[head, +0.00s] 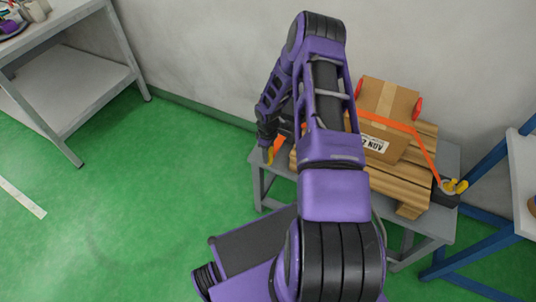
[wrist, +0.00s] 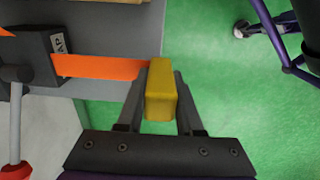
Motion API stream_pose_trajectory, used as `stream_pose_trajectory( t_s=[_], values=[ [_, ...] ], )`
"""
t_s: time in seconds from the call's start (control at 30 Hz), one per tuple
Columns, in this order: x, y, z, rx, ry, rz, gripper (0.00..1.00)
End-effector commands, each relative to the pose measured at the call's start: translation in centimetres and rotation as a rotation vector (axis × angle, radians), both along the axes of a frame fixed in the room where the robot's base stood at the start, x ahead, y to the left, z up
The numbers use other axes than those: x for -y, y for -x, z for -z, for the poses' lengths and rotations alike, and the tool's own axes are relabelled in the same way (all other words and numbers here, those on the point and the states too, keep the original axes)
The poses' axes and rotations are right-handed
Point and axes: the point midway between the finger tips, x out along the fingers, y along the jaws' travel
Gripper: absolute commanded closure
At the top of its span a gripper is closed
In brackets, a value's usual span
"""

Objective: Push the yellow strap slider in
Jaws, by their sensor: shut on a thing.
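The yellow strap slider (wrist: 161,93) is a yellow block at the right end of an orange strap (wrist: 100,67) in the wrist view. My gripper (wrist: 160,82) is shut on it, with one finger on each side. The strap runs left from the slider to a dark block with partly readable lettering (wrist: 48,55). In the head view, a bit of yellow (head: 270,155) shows at the left edge of the grey table, by my gripper. My arm hides much of that side.
A cardboard box (head: 385,105) lies on wooden slats (head: 415,180) on the grey table (head: 257,178), with an orange strap over it. Another yellow piece (head: 455,186) is at the table's right corner. A blue frame stands right; green floor is open at left.

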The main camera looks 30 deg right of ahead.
Motion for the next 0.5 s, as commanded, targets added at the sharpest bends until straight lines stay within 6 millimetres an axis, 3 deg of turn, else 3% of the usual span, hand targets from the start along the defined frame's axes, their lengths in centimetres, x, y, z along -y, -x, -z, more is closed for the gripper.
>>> stream_pose_trajectory(
  t_s=[0.27,0.5],
  values=[
    [0.2,-0.1,0.1,0.000,0.000,0.001,1.00],
    [3.9,-3.2,0.7,0.006,0.003,0.006,1.00]
  ],
)
